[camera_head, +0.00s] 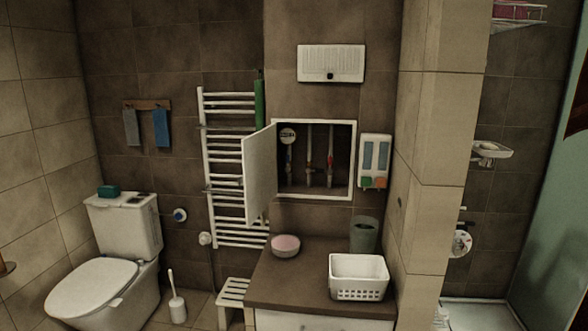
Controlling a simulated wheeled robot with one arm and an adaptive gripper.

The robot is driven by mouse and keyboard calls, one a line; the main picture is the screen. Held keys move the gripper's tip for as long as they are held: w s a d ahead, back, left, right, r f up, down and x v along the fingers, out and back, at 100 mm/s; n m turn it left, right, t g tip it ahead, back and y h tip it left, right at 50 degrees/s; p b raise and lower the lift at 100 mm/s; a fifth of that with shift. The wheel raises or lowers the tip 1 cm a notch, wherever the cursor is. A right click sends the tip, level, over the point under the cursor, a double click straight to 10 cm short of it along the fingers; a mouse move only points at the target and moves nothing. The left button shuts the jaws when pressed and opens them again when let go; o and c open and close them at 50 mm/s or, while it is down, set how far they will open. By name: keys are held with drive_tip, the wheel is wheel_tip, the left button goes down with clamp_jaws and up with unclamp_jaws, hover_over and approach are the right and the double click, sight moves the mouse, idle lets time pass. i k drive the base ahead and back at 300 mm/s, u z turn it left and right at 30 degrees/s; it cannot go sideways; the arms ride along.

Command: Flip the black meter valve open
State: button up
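An open white wall cabinet (353,160) holds several vertical pipes. A round white meter (287,135) sits at the upper left of the cabinet, on the left pipe (289,165). The middle pipe (308,150) and the right pipe with a red part (330,158) stand beside it. The black meter valve is too small and dark to pick out, so its position cannot be told. The cabinet door (260,175) is swung open to the left. My gripper is not in view.
Below the cabinet, a brown counter (305,275) carries a pink-topped bowl (286,246), a dark cup (364,234) and a white basket (358,277). A soap dispenser (375,160) hangs at the right. A white stool (233,292) and toilet (95,290) stand left.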

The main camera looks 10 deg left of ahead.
sight(309, 170)
drive_tip(key=u, duration=0.05)
drive_tip(key=i, duration=0.95)
drive_tip(key=u, duration=1.95)
